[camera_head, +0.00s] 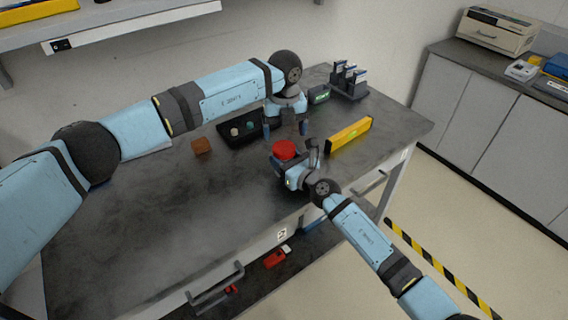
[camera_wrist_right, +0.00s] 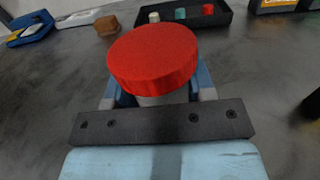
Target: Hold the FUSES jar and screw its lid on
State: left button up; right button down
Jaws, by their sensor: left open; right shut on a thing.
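A round red lid (camera_head: 285,149) is at my right gripper (camera_head: 284,158), near the table's front edge. In the right wrist view the red lid (camera_wrist_right: 153,57) sits level on top of a pale jar body (camera_wrist_right: 163,100). My right gripper is shut on this jar; the lid hides most of it. No FUSES label is readable, and I cannot tell how tightly the lid sits. My left gripper (camera_head: 286,128) is open, fingers pointing down, just behind the lid and apart from it.
A black tray (camera_head: 228,142) with small pieces lies behind my left gripper. A brown block (camera_head: 201,146) is left of it. A yellow level (camera_head: 349,134), a green-labelled box (camera_head: 319,94) and a dark rack (camera_head: 354,93) stand to the right. The table's left front is clear.

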aim_at(284, 147)
pick_arm(q)
jog(key=shift+r+n, duration=0.3)
jog(key=shift+r, duration=1.05)
jog(key=shift+f, duration=4.05)
jog(key=c, duration=0.9)
jog(key=o, duration=1)
jog(key=shift+r, duration=0.1)
jog(key=shift+r, duration=2.2)
